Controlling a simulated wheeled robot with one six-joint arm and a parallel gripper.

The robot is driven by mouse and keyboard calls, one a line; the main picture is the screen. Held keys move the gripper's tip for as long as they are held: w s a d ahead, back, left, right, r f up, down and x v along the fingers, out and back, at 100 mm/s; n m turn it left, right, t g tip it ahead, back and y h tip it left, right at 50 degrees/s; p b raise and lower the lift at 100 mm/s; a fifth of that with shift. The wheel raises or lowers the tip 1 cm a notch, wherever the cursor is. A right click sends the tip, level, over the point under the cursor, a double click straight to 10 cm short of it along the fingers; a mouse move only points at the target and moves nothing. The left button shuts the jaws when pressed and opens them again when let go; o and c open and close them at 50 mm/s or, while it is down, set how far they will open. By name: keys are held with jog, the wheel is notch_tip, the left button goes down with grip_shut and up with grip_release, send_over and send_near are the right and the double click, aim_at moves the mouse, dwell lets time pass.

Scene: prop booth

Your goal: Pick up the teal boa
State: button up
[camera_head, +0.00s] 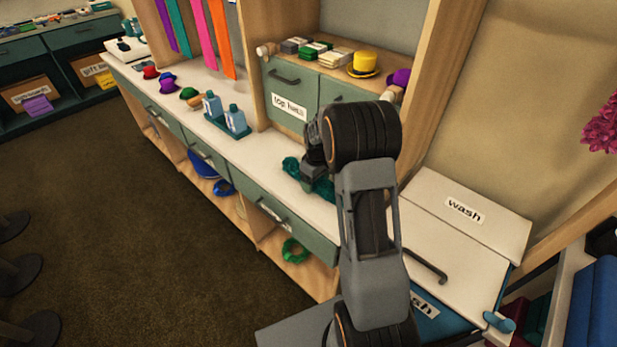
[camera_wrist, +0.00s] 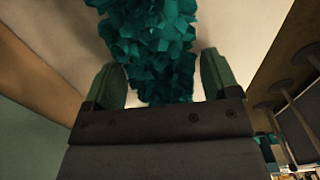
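The teal boa (camera_head: 291,164) lies on the white counter, a fluffy dark teal piece partly hidden behind my arm in the head view. My gripper (camera_head: 316,172) is low over the counter at the boa, its fingers hard to make out there. In the wrist view the boa (camera_wrist: 150,38) runs from the top edge down between the two green fingers of my gripper (camera_wrist: 160,78). The fingers stand wide apart with gaps on both sides of the boa, so my gripper is open. I cannot tell how deep the boa sits between them.
Blue bottles in a teal tray (camera_head: 236,133) stand left along the counter. A drawer cabinet labelled "top hats" (camera_head: 290,87) rises behind, with a yellow hat (camera_head: 364,63) on top. A white "wash" bin (camera_head: 465,212) is at right. A green ring-shaped item (camera_head: 294,251) sits on the shelf below.

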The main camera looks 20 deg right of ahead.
jog(key=c, duration=0.8)
jog(key=shift+c, duration=0.2)
jog(key=shift+r, duration=0.15)
